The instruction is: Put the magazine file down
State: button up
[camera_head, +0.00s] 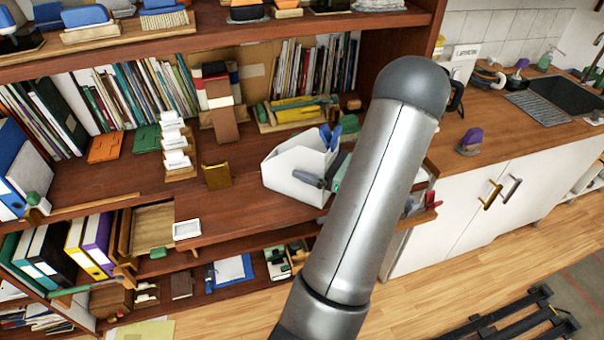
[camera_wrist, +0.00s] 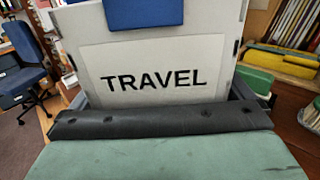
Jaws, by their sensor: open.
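The magazine file (camera_head: 290,170) is a white open-topped box on the wooden desk surface in the head view. Its lower right part is hidden behind my gripper and arm. In the wrist view its pale front (camera_wrist: 150,75) fills the middle, with a "TRAVEL" label, and looks upright. A blue thing (camera_wrist: 145,12) shows at its top in that view. My gripper (camera_wrist: 160,105) is right at the file, with dark fingers at its left and right sides. The jaws are open; whether they touch the file cannot be told. In the head view a grey finger (camera_head: 309,179) shows against the file.
A brown block (camera_head: 217,175) and white card holders (camera_head: 177,150) stand left of the file. A wooden tray with yellow items (camera_head: 297,110) is behind it. Shelves of books line the back. The desk (camera_head: 245,205) is bare in front of the file's left side.

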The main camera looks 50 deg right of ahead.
jog(key=shift+r, duration=0.1)
jog(key=c, duration=2.1)
jog(key=shift+o, duration=0.2)
jog(key=shift+r, duration=0.1)
